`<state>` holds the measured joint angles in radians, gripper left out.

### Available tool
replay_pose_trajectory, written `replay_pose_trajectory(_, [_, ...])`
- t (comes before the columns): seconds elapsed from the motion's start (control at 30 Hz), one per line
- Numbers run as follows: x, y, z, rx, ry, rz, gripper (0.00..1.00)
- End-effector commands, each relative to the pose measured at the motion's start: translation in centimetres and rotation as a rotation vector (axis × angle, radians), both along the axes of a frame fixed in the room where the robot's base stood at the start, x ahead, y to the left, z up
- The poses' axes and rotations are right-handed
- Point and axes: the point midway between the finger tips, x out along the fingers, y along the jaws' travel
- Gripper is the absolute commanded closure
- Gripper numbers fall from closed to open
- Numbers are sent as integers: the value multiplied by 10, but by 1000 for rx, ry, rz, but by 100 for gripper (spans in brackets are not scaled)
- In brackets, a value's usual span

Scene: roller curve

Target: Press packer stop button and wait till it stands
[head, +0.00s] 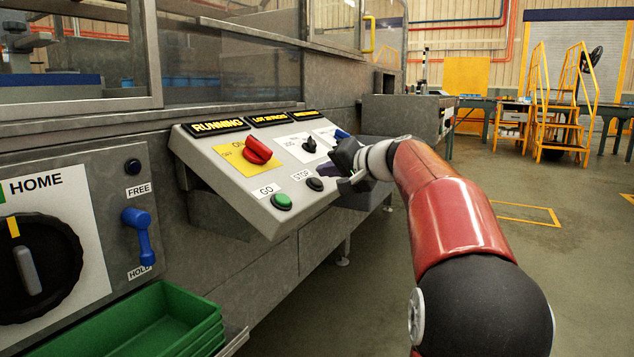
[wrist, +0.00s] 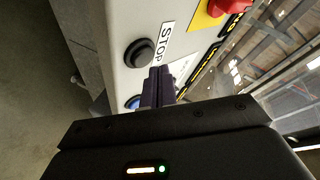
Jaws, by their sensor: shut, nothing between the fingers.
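The STOP button (head: 315,184) is a round black button on the sloped grey console (head: 236,182), beside its STOP label. In the wrist view the same black STOP button (wrist: 140,53) stands out in its ring, clear of the fingers. My gripper (head: 329,169) is shut and empty at the right part of the console, just beyond the STOP button. In the wrist view my gripper's dark fingertips (wrist: 160,72) are together beside the button and appear apart from it. The left display (head: 217,127) reads RUNNING in yellow.
A green GO button (head: 282,201) sits left of STOP. A red knob (head: 258,151) on a yellow plate, a black selector (head: 309,145) and a blue control (head: 341,134) are close by. Green trays (head: 160,325) stand below left. The floor at right is open.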

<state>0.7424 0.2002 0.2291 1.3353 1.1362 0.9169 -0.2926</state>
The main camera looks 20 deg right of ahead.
Motion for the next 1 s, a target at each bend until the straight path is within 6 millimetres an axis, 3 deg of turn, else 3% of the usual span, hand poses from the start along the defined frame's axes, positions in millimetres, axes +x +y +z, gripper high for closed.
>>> replay_pose_trajectory(1.0, [5, 4, -10, 0, 0, 0, 100])
